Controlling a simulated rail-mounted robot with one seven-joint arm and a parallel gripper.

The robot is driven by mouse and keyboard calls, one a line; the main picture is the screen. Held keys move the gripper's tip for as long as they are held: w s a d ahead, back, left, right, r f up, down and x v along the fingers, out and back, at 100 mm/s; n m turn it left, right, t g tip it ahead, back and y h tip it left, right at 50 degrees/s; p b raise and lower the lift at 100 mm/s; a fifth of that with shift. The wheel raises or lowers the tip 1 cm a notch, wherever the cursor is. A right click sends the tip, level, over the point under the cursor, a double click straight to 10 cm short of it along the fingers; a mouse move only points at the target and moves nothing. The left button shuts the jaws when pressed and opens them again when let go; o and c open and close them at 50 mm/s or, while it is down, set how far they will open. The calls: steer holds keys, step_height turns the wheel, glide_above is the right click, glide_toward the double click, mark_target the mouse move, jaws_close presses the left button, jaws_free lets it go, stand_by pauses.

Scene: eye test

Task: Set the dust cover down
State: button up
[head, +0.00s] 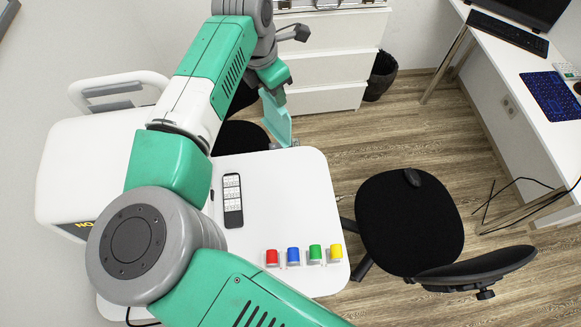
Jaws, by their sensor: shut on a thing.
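My gripper (272,88) is at the top centre of the head view, beyond the far edge of the white table (300,190). It is shut on a pale teal, thin-looking piece, which I take to be the dust cover (279,120). The dust cover hangs down from the gripper, and its lower end shows close to the table's far edge. I cannot tell whether it touches the table. The fingertips are small and partly hidden.
A white machine (75,165) is at left, a black chair (410,225) at right. The table's middle right is clear.

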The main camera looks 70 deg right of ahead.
steer(key=s+a+f+m+y+b, duration=0.1)
steer(key=s+a+f+m+b, duration=0.5)
steer(key=f, duration=0.4)
steer(key=s+a+f+m+y+b, duration=0.2)
steer(key=s+a+f+m+b, duration=0.15)
steer(key=f+m, duration=0.55)
step_height(320, 180, down, 10)
steer(key=b, duration=0.2)
steer(key=shift+w+d+g, duration=0.15)
steer(key=shift+w+g, duration=0.1)
steer(key=shift+g, duration=0.15)
steer(key=shift+f, duration=0.2)
steer(key=o, duration=0.8)
